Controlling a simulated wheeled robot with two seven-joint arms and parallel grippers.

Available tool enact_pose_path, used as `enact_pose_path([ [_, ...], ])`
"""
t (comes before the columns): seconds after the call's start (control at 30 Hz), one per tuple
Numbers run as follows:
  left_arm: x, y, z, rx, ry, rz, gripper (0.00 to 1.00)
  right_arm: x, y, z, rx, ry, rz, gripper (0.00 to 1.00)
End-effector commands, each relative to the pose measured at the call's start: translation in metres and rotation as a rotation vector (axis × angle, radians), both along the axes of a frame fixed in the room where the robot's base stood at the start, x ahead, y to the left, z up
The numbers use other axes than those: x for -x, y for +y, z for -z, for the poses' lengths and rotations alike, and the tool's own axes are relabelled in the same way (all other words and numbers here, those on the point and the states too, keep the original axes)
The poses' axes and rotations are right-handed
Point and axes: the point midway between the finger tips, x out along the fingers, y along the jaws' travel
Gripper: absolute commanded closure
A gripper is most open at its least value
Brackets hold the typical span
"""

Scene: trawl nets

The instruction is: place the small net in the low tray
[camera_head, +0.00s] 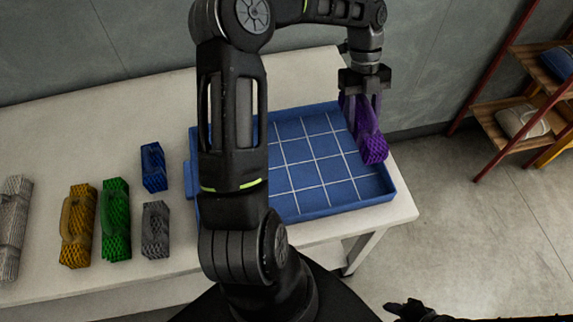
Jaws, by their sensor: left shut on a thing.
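My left gripper (364,88) is shut on a purple net (373,148), a bundle with a mesh body and a strap-like upper part. The net hangs below the fingers over the right side of the low tray (312,209). The tray is blue with a white grid on its floor. I cannot tell whether the net touches the tray. My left arm hides the tray's left part. A dark part at the bottom edge may be my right gripper (410,310); its fingers are not clear.
On the pale table (100,120), left of the tray, stand a small blue net (153,167), a small grey net (155,230), a green net (115,220), a yellow net (77,225) and a pale net (13,228). A wooden shelf (530,120) stands at the right.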

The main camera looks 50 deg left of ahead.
Motion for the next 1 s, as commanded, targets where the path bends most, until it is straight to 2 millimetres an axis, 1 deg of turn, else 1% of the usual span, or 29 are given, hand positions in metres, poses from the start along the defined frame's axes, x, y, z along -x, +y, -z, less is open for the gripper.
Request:
enact_pose_path([
  [0.17,0.000,0.000,0.000,0.000,0.000,-0.001,1.00,0.000,0.000,0.000,0.000,0.000,0.000,0.64],
  [0.27,0.000,0.000,0.005,0.000,0.002,-0.001,1.00,0.000,0.000,-0.002,0.001,0.000,0.000,0.64],
  [0.37,0.001,-0.001,0.020,0.002,0.004,-0.001,1.00,0.001,0.000,-0.005,0.002,0.002,0.001,0.64],
  [0.5,0.001,-0.001,0.045,0.003,0.003,-0.001,1.00,0.001,-0.001,-0.010,0.002,0.004,0.001,0.64],
  [0.63,0.000,-0.001,0.060,0.001,0.001,-0.001,1.00,0.002,-0.001,-0.012,0.004,0.006,0.001,0.64],
  [0.93,0.000,0.000,0.063,-0.001,-0.001,-0.002,1.00,0.002,-0.001,-0.011,0.004,0.006,0.001,0.64],
  [1.0,0.000,0.000,0.066,0.000,0.000,-0.002,1.00,0.002,-0.001,-0.012,0.004,0.006,0.001,0.64],
])
